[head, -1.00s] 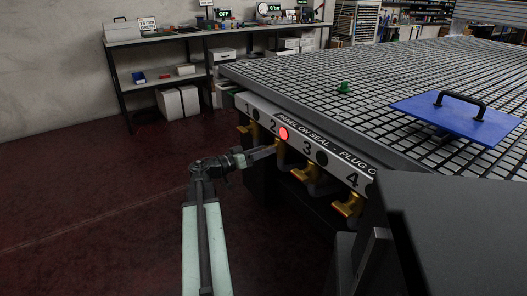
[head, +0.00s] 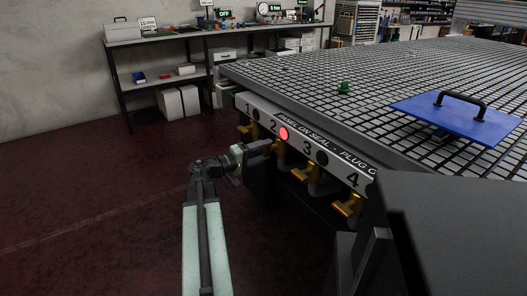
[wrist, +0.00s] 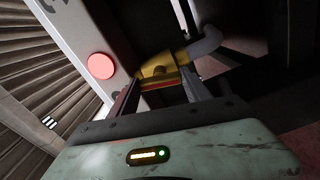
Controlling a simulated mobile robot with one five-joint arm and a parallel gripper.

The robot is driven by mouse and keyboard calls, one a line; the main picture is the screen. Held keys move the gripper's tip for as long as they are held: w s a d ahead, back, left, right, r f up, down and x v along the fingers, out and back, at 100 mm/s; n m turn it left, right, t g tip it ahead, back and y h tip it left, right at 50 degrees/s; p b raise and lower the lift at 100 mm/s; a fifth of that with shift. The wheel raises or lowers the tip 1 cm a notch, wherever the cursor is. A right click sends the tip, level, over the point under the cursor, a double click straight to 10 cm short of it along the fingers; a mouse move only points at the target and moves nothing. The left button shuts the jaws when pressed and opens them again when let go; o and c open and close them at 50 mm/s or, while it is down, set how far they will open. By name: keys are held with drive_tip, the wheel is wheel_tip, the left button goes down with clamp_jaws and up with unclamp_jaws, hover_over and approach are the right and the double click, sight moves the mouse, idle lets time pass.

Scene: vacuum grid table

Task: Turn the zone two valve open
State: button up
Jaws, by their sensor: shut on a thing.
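The zone two valve is a brass fitting (head: 282,154) under the number 2 on the table's front panel. A round red light (head: 284,134) glows above it. My gripper (head: 269,147) reaches it from the left.
The gridded table (head: 330,75) carries a blue plate (head: 455,119) with a black handle and a small green piece (head: 345,87). The floor at left is clear.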

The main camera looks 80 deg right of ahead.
drive_tip(key=shift+n, duration=1.2)
drive_tip(key=o, duration=1.4)
drive_tip(key=shift+c, duration=0.2)
drive_tip(key=shift+w, duration=0.1)
drive_tip(key=v, duration=0.7)
drive_tip(key=shift+w+a, duration=0.25)
drive_tip(key=shift+a, duration=0.05)
